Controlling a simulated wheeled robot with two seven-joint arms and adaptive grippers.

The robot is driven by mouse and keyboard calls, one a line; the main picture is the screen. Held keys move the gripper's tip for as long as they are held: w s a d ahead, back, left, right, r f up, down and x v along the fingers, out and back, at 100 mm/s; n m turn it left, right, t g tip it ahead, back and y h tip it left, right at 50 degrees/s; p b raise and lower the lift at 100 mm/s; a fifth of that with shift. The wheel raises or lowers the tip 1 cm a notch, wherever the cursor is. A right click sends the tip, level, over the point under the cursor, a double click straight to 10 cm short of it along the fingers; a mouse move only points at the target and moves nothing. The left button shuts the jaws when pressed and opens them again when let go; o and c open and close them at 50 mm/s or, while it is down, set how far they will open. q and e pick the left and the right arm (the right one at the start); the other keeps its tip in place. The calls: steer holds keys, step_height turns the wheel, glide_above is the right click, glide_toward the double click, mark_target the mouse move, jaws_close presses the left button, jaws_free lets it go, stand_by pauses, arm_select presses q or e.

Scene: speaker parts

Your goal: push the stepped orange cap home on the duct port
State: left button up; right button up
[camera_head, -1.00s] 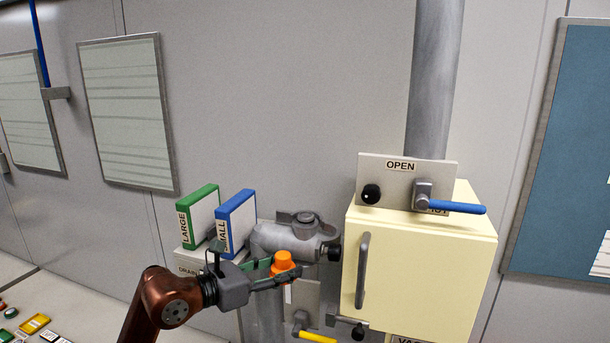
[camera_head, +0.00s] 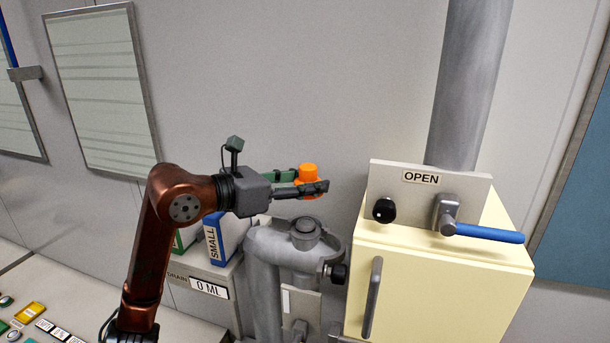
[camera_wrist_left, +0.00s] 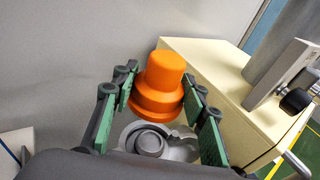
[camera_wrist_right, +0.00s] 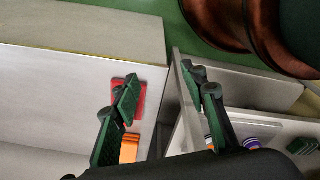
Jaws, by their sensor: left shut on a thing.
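The stepped orange cap (camera_head: 307,176) is held upright by my left gripper (camera_head: 308,188), which is shut on it. In the left wrist view the cap (camera_wrist_left: 160,82) sits between the two green-padded fingers. The grey duct port (camera_head: 305,228) is an upright round opening on a bent pipe, below the cap and apart from it. In the left wrist view the port (camera_wrist_left: 148,140) shows below the cap, partly hidden by the gripper body. My right gripper (camera_wrist_right: 168,105) shows only in the right wrist view, its fingers spread apart with nothing between them.
A cream cabinet (camera_head: 430,290) with an OPEN plate (camera_head: 421,178) and a blue-handled lever (camera_head: 488,232) stands right of the port. A blue SMALL box (camera_head: 222,235) and a DRAIN display (camera_head: 208,288) are at the left. Bare wall lies behind the cap.

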mark_target(304, 198)
arm_select(q)
steer(key=shift+s+a+b, duration=0.15)
steer(key=shift+s+b, duration=0.05)
steer(key=shift+s, duration=0.35)
steer(key=shift+s+a+b, duration=0.15)
steer(key=shift+s, duration=0.4)
arm_select(e)
steer(key=s+f, duration=0.1)
steer(key=s, duration=0.6)
arm_select(q)
steer(key=shift+w+f+b, duration=0.5)
steer(key=shift+w+f, duration=0.05)
steer(key=shift+f, duration=0.25)
steer(key=shift+s+f+b, duration=0.55)
steer(key=shift+f+b, duration=0.35)
steer(key=shift+f, duration=0.1)
steer(key=shift+w+f+b, duration=0.35)
steer(key=shift+f+b, duration=0.25)
steer(key=shift+f, duration=0.25)
steer(key=shift+s, duration=0.3)
steer(key=shift+w, duration=0.15)
arm_select(e)
steer(key=w+f, duration=0.3)
steer(key=f, duration=0.1)
steer(key=shift+w+f, duration=0.1)
steer(key=shift+w, duration=0.3)
steer(key=shift+s+d, duration=0.25)
steer(key=shift+d, duration=0.05)
